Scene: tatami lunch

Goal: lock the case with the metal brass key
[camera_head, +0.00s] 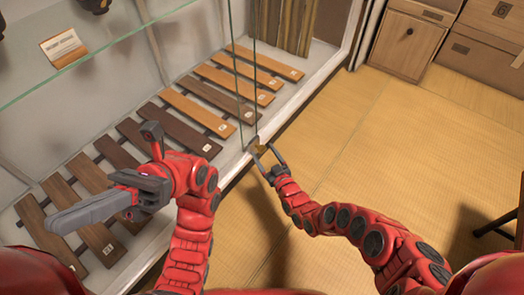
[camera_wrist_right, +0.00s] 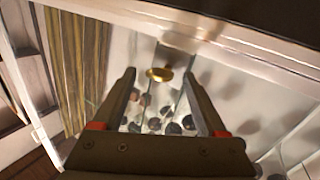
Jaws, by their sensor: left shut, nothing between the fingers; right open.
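The display case (camera_head: 165,262) has glass panes and a pale frame, and fills the left of the head view. The brass key (camera_wrist_right: 159,75) shows its round gold head at the glass edge, near a small metal fitting (camera_wrist_right: 172,57). Its shaft and how far it sits in the lock cannot be seen. In the head view the key (camera_head: 260,148) is a small gold spot. My right gripper (camera_head: 262,149) is open, its fingers on either side of the key head without visible contact. My left gripper (camera_head: 60,222) is shut and empty, in front of the case.
Several wooden bars (camera_head: 200,112) with small labels lie inside the case, with a label card (camera_head: 63,47) on an upper glass shelf. Wooden cabinets (camera_head: 410,42) stand at the back right. The tatami floor (camera_head: 400,150) is clear between. A dark furniture leg (camera_head: 497,222) shows at the right edge.

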